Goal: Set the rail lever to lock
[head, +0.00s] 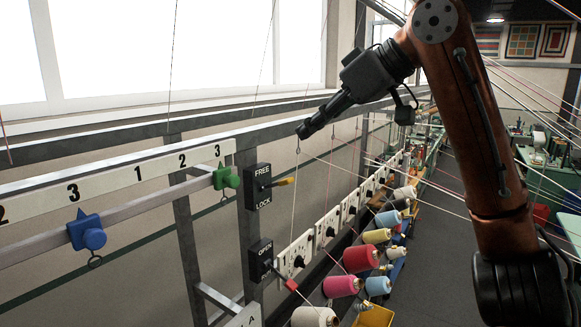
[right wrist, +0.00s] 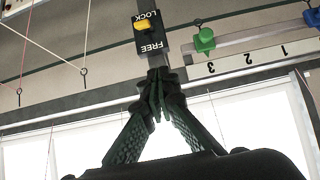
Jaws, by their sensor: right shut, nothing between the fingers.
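The rail lever is a yellow-tipped handle (head: 283,182) on a black box (head: 258,190) marked FREE at the top and LOCK at the bottom. The handle sticks out to the right, between the two words; I cannot tell which setting it is in. In the right wrist view, the box appears upside down, with the yellow handle (right wrist: 146,25) near the word LOCK. My right gripper (head: 303,131) is shut and empty, above and apart from the lever. Its fingertips (right wrist: 157,78) show below the box in the wrist view. My left gripper is not in view.
A second box (head: 261,259), marked OPEN, with a red-tipped lever (head: 290,284), sits below. The rail (head: 150,207) carries a green slider (head: 226,178) and a blue slider (head: 86,231). Yarn cones (head: 343,286) stand at lower right; thin threads cross near my arm.

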